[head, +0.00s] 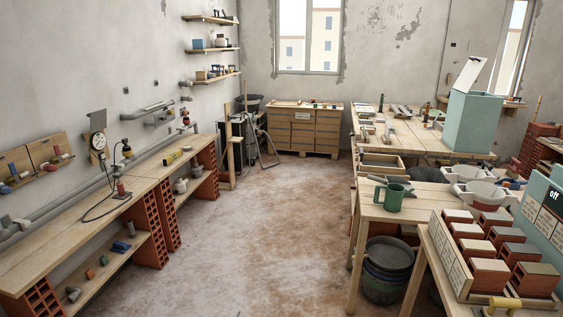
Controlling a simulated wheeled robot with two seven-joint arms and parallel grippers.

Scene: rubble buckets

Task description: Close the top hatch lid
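A tall teal box (472,123) stands on the wooden workbench at the back right. A pale lid panel (468,74) stands raised and tilted at the box's top, at its left side, so the top hatch looks open. The inside of the box is hidden from this angle. Neither of my grippers shows in the head view.
Several red blocks (489,272) sit in a crate at the lower right, beside a teal panel reading "off" (547,207). Dark buckets (386,268) stand under the table. The middle floor is clear.

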